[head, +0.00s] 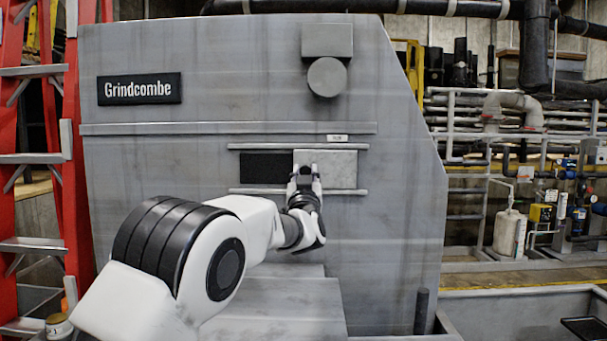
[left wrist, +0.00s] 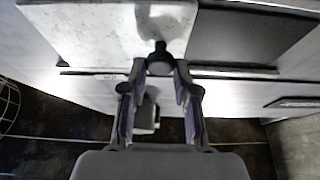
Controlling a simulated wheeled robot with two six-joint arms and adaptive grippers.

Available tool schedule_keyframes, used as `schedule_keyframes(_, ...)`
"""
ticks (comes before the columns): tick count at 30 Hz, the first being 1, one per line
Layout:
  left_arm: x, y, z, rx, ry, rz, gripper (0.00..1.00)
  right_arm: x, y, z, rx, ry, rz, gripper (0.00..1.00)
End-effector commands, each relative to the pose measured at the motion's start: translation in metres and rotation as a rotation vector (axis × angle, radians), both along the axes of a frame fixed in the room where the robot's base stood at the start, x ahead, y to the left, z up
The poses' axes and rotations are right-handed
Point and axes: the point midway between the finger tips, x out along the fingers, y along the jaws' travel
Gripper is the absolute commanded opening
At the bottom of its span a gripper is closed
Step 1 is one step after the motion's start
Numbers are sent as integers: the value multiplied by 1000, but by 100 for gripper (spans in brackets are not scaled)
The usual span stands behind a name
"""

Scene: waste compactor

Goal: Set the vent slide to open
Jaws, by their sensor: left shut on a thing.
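The vent slide is a light grey plate (head: 338,168) between two horizontal rails on the compactor's grey front. It sits at the right part of the rails, and a black opening (head: 262,167) shows to its left. In the left wrist view the plate (left wrist: 95,28) is at the left and the dark opening (left wrist: 235,38) at the right. A small dark knob (left wrist: 159,57) stands out near the plate's edge by the opening. My left gripper (head: 304,172) is shut on this knob, which sits between its fingertips. The fingers hide the knob in the head view. My right gripper is not in view.
The compactor front (head: 130,220) carries a Grindcombe sign (head: 139,89), a long ledge above the rails, and a box and round disc (head: 327,77) above the vent. A red ladder (head: 75,190) stands at the left. Pipes and equipment fill the right background.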

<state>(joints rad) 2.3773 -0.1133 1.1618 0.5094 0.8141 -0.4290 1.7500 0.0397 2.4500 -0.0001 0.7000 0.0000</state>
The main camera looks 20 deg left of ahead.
Motion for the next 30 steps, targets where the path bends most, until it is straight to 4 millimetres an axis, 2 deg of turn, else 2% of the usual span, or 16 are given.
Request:
schedule_keyframes(4, 0, -1, 3, 0, -4, -2, 0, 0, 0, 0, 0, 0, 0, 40)
schedule_keyframes(5, 0, -1, 3, 0, -5, -2, 33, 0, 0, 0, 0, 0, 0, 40)
schedule_keyframes(6, 0, -1, 3, 0, -5, -2, 47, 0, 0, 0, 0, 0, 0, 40)
schedule_keyframes(7, 0, -1, 3, 0, -4, -2, 54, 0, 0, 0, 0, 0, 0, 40)
schedule_keyframes(16, -1, -1, 1, 0, -2, -1, 54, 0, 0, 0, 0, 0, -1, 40)
schedule_keyframes(20, -9, -4, -2, 2, -2, -1, 54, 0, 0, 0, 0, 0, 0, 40)
schedule_keyframes(23, -25, -9, -10, 3, 1, -2, 54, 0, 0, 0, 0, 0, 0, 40)
schedule_keyframes(30, -78, -26, -35, 5, 2, -2, 54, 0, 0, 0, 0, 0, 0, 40)
